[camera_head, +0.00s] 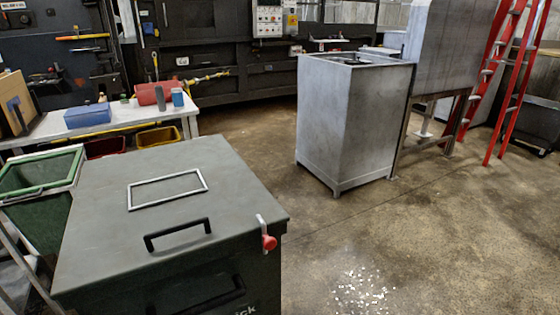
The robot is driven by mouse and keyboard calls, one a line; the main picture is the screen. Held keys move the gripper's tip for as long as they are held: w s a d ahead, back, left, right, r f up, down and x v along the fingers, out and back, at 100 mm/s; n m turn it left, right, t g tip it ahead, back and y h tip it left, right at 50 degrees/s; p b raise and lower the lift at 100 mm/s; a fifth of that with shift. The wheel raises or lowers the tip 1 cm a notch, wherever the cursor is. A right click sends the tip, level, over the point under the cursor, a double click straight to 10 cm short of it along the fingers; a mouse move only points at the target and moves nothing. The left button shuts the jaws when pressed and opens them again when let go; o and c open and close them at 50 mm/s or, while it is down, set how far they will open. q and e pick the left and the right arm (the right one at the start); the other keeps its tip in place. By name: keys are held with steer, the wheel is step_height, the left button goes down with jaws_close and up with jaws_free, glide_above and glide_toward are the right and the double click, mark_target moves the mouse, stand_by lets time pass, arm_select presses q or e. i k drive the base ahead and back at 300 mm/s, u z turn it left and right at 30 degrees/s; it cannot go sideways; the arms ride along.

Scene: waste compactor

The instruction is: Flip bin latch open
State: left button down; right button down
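A dark grey-green bin (110,240) with a flat lid stands at the lower left, its lid shut. The latch (264,233), a light metal strip with a red knob at its lower end, sits at the lid's front right corner. The strip stands up slightly past the lid's edge and the knob hangs at the bin's front side. A black handle (178,234) is on the lid near the front edge. A pale rectangular frame (167,189) lies on the lid. Neither of my grippers shows in the head view.
A green-rimmed container (40,172) stands left of the bin. Behind is a white table (130,115) with a blue box and a red cylinder. A metal cabinet (350,125) and red ladder (508,80) stand to the right. The floor right of the bin is open, with scattered white scraps (360,289).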

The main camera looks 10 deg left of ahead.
mark_target(268, 243)
steer(key=z, duration=1.25)
steer(key=k, duration=0.65)
steer(key=u, duration=1.2)
steer(key=i, duration=0.5)
